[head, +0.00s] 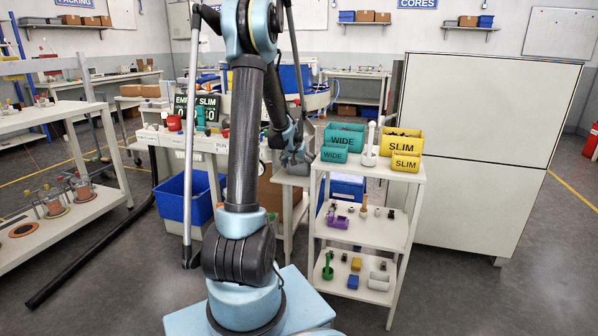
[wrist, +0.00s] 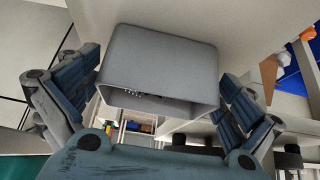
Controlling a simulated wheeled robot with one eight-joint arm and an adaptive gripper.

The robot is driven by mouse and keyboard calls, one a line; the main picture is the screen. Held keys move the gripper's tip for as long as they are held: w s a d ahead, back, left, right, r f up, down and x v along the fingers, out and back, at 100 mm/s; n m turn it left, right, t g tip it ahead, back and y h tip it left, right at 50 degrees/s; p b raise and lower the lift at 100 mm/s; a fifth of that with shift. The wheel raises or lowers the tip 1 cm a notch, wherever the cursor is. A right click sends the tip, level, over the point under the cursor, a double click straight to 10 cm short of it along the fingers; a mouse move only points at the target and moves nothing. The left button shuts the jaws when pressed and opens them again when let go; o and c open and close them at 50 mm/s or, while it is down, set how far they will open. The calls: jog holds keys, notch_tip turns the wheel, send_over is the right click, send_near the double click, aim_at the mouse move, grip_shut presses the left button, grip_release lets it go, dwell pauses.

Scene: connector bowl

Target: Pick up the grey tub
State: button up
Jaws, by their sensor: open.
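My gripper (wrist: 155,98) is open, with one blue-grey finger on each side of the tub. A gap shows on the right; whether the left finger touches the tub I cannot tell. In the head view my gripper (head: 297,152) is at the left end of the white shelf cart. I cannot make out the tub clearly there, as my arm covers that area.
The white cart (head: 405,178) carries teal WIDE bins (head: 343,136), yellow SLIM bins (head: 404,145) and a white stand (head: 369,150). Small parts lie on its lower shelves. A blue crate (head: 183,198) stands left of my arm. A large pale cabinet (head: 485,150) stands at right.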

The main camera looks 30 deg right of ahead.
jog(key=shift+w+f, duration=0.1)
jog(key=shift+f, duration=0.05)
jog(key=c, duration=1)
